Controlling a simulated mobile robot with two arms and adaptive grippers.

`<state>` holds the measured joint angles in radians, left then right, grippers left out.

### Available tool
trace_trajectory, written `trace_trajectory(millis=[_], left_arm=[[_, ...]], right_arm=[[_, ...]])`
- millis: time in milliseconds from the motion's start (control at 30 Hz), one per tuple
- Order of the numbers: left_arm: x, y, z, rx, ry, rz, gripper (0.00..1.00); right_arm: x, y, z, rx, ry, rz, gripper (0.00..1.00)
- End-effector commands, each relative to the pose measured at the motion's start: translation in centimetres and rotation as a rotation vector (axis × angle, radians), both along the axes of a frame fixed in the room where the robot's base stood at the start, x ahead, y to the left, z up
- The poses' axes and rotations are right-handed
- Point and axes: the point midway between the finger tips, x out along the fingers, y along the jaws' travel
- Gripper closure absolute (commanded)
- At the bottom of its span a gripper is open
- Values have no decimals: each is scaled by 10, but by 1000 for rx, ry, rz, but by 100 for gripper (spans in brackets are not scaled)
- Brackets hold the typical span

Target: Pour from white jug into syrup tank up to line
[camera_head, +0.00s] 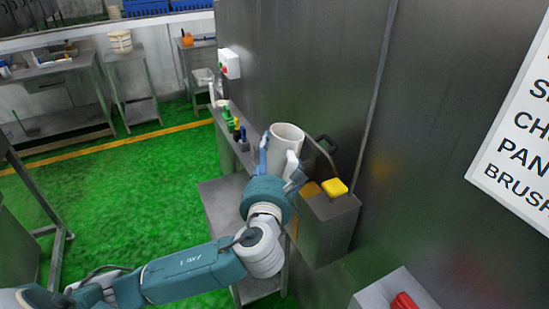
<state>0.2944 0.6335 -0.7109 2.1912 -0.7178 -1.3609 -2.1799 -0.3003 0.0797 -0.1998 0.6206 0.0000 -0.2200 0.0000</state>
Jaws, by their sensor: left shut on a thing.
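The white jug (287,132) is in the middle of the head view, upright or nearly so, with its open top facing up. My left gripper (279,163) is shut on the jug, with a finger on each side of it. The jug is close to the tall steel wall. A steel box (328,232) on the wall is just to the right of the gripper; it may be the syrup tank, but I cannot tell. No fill line or liquid level shows. My right gripper is out of view.
A yellow block (335,187) sits on the steel box, and a black handle (327,143) shows behind. A narrow shelf with coloured small items (236,130) runs along the wall. A red-topped box (403,300) is low right. Green floor (110,190) is open at left.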

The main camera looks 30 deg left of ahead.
Motion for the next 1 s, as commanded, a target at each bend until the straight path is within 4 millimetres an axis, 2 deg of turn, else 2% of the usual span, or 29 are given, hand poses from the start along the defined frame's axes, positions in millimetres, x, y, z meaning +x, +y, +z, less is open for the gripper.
trace_trajectory(millis=[33, 133, 1000], left_arm=[[0, 0, 6, 5, -6, 0, 73], [0, 1, 6, 17, 4, -1, 73], [-5, 7, -10, 251, 186, 2, 73]], right_arm=[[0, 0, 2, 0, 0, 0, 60], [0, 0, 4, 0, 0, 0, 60], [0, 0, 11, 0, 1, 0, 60]])
